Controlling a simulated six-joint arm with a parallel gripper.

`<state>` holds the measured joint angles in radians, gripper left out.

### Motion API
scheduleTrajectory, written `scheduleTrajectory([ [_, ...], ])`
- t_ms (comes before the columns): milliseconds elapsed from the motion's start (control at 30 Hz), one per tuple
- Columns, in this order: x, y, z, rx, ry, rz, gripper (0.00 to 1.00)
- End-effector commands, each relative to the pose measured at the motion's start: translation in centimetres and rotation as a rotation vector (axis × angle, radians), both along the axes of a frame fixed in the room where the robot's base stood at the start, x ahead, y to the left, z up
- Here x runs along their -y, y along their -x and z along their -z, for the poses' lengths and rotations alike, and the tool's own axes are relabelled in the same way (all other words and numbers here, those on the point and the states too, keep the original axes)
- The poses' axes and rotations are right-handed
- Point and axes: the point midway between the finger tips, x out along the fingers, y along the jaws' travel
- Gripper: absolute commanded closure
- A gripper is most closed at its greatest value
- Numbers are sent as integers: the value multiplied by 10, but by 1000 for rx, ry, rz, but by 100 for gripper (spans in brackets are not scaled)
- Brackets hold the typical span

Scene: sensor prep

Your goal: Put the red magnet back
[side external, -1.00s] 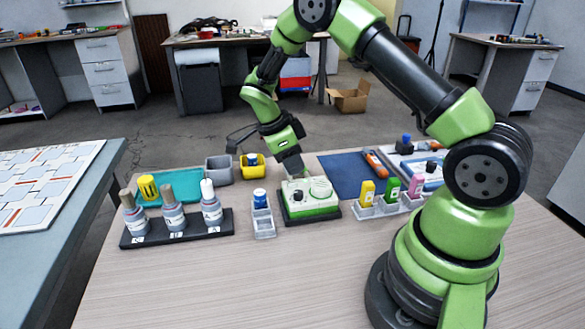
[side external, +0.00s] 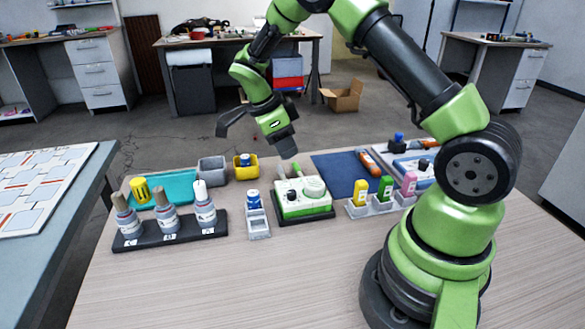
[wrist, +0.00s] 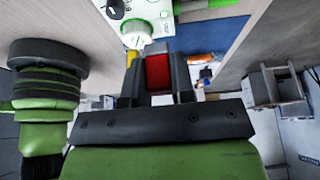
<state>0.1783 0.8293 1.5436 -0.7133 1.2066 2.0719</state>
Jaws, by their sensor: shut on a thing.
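A red block, which I take to be the red magnet (wrist: 158,72), shows between the dark jaws of my gripper in the wrist view. My gripper (side external: 287,150) is shut on it and hangs above and behind the white and green device with knobs (side external: 304,208). In the side external view the magnet is hidden by the jaws. The device also shows at the top of the wrist view (wrist: 146,12), apart from the jaws.
A dark rack (side external: 170,237) with several bottles stands left, and a grey holder (side external: 259,228) with a blue-capped bottle beside the device. A holder (side external: 368,211) with coloured bottles stands right. A grey bin (side external: 212,171), yellow bin (side external: 246,172) and blue mat (side external: 340,180) lie behind. The front table is clear.

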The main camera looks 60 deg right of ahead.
Motion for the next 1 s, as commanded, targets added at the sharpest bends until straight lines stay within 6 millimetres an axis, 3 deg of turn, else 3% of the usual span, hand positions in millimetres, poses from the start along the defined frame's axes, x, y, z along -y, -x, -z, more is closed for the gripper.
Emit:
scheduleTrajectory([
  [167, -1, -9, 3, 7, -11, -117, 92],
  [400, -10, -56, 12, 17, -28, -723, 92],
  [600, -21, -83, 15, 2, -6, -1091, 92],
  [1000, -23, -88, 72, -5, 2, -1165, 92],
])
